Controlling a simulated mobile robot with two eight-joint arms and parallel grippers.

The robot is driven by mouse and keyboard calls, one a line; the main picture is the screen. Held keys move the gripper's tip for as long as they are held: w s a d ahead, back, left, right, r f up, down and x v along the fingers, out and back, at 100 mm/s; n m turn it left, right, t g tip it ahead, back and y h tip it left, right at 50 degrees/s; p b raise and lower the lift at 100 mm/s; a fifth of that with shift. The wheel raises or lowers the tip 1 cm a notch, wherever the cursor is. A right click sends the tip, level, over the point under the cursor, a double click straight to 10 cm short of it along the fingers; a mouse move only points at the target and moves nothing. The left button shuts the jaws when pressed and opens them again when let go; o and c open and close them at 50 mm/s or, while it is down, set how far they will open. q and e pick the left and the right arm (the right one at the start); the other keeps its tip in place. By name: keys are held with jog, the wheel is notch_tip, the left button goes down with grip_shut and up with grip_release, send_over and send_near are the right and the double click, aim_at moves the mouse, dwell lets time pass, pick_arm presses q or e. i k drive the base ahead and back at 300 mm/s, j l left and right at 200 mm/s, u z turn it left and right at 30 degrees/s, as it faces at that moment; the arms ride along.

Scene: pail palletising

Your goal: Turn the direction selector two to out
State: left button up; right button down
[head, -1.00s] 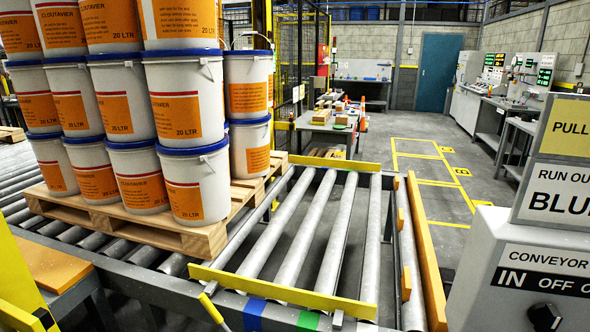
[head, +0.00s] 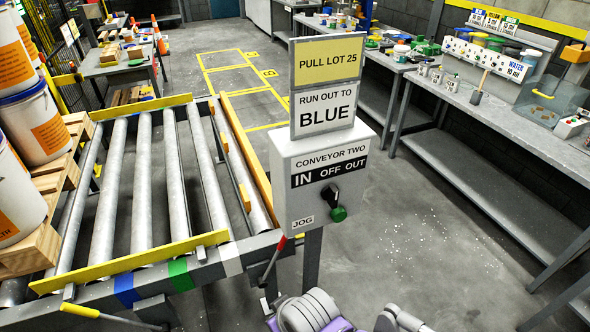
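The conveyor two control box (head: 318,165) is a light grey box on a post, in the middle of the head view. Its label reads IN, OFF, OUT from left to right. The black direction selector knob (head: 329,193) sits below the label. It looks tilted, but I cannot tell for certain which word it points to. A green jog button (head: 338,214) is just below the knob. Grey and purple parts of my arm show at the bottom edge, below the box. Neither gripper is in view.
Signs (head: 322,85) above the box read PULL LOT 25 and RUN OUT TO BLUE. The roller conveyor (head: 142,185) lies left, with white pails (head: 38,120) on a pallet (head: 45,220). A red-tipped lever (head: 273,259) stands beside the box.

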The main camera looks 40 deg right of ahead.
aim_at(330, 193)
jog(key=k+z, duration=0.2)
jog(key=z, duration=1.35)
jog(key=i+l, duration=0.05)
